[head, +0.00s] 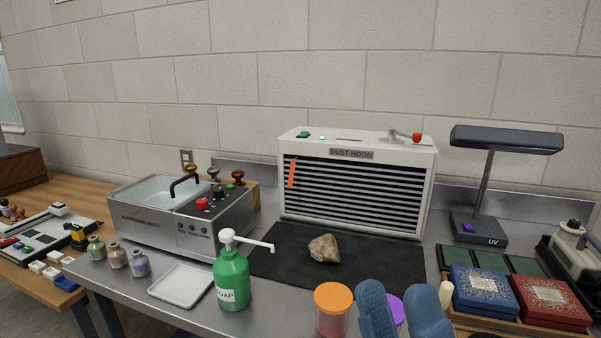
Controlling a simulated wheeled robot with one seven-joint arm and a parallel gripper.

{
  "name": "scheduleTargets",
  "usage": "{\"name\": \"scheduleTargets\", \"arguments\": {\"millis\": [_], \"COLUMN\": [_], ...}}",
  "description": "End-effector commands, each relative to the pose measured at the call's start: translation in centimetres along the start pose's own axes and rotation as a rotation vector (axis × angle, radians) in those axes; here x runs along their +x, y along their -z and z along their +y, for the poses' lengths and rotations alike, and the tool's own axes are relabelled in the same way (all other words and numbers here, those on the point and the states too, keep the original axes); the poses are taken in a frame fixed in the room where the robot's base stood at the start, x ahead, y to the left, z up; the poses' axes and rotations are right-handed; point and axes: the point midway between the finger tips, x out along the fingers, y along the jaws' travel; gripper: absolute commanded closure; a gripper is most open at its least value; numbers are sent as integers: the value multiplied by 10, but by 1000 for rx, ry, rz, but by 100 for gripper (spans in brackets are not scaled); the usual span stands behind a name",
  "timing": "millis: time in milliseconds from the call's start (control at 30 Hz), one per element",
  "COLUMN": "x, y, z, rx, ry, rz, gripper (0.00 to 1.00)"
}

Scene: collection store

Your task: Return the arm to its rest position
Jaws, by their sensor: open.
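The bench (200,318) is a grey metal worktop against a block wall. A brown stone (323,248) lies on the black mat (285,265) in front of the white dust hood (357,215). Nothing is seen holding or touching the stone from above.
A green soap bottle (232,280), an empty white tray (181,285) and an orange-lidded jar (332,308) stand in front. Two blue rounded objects (375,308) rise at the bottom edge.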

Motion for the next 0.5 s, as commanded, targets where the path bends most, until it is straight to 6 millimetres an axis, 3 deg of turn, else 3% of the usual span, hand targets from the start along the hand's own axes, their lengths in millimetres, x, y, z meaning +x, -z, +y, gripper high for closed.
{"name": "scheduleTargets", "arguments": {"millis": [267, 500], "x": [-95, -181], "y": [-12, -14], "z": [8, 31], "rx": [387, 683], "ry": [214, 361], "rz": [-326, -625], "gripper": [50, 50]}}
